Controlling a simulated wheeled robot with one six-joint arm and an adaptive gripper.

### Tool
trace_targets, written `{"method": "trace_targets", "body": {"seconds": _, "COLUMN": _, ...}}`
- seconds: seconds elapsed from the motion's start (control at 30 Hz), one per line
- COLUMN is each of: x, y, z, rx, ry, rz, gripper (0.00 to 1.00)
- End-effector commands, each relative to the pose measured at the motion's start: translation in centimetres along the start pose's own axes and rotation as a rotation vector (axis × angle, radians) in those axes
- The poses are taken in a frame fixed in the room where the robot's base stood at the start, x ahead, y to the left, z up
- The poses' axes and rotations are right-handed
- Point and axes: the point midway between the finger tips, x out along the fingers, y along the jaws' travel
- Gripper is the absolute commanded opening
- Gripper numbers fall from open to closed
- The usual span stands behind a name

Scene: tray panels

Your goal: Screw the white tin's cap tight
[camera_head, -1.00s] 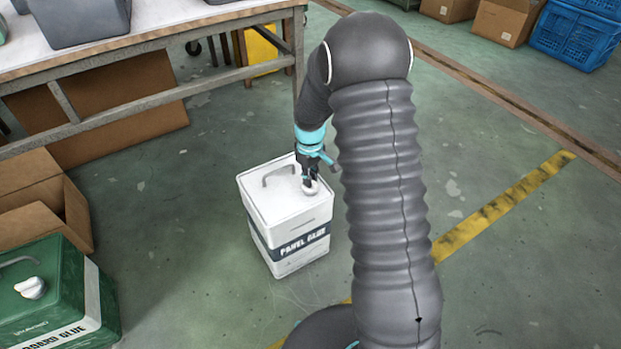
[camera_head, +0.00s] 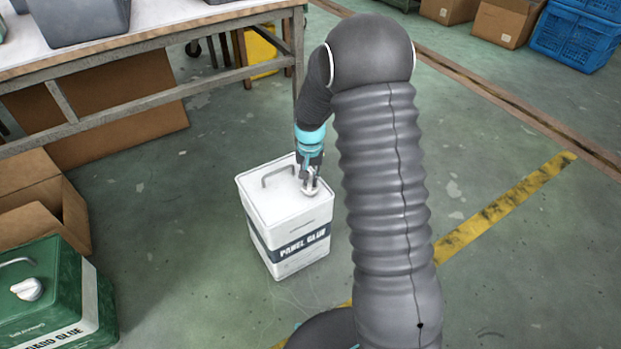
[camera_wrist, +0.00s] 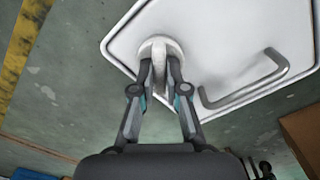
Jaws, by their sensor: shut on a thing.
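The white tin (camera_head: 290,236), with a dark "PANEL GLUE" band, stands upright on the floor in the head view. Its top (camera_wrist: 215,35) fills the upper right of the wrist view, with a grey handle (camera_wrist: 245,85) on it. The white cap (camera_wrist: 153,44) sits near the tin's corner and has a raised grip bar. My gripper (camera_wrist: 161,72) is shut on that bar, one finger on each side. In the head view my gripper (camera_head: 310,182) is over the cap, pointing down. Whether the cap sits fully down is not clear.
A green glue tin (camera_head: 50,290) with a white cap stands at the lower left, beside an open cardboard box (camera_head: 35,190). A workbench (camera_head: 150,95) stands behind the white tin. Floor right of my arm is open, with a yellow line (camera_head: 505,205).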

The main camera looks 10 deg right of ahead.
Motion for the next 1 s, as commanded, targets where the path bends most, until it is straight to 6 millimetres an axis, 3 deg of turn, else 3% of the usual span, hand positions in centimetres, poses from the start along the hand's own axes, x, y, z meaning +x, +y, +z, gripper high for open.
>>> {"method": "trace_targets", "body": {"seconds": 0.6, "x": -0.06, "y": -0.07, "z": -0.06, "rx": 0.575, "ry": 0.002, "rz": -0.002, "gripper": 0.0}}
{"method": "trace_targets", "body": {"seconds": 1.0, "x": -0.06, "y": -0.08, "z": -0.05, "rx": 0.828, "ry": 0.001, "rz": -0.002, "gripper": 0.0}}
